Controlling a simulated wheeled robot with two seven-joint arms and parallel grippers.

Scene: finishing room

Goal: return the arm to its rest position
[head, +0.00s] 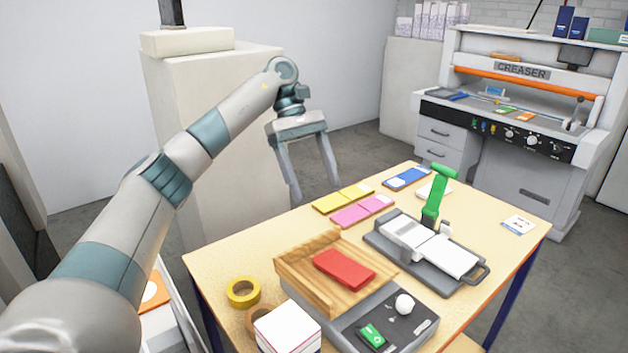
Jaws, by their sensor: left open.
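My left arm reaches in from the left, and its gripper (315,194) hangs near the far left edge of the table (225,262). Its two long grey fingers point down and stand apart with nothing between them. The gripper is left of and behind the yellow card strip (342,198); I cannot tell its exact height over the table edge. My right arm and gripper are not in view.
On the table are a pink strip (362,211), a blue card (407,178), a green-handled press (433,205), a wooden tray (292,272) holding a red block (343,269), and tape (243,292). A pale cabinet (205,150) stands behind my arm. A creaser machine (522,120) stands at right.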

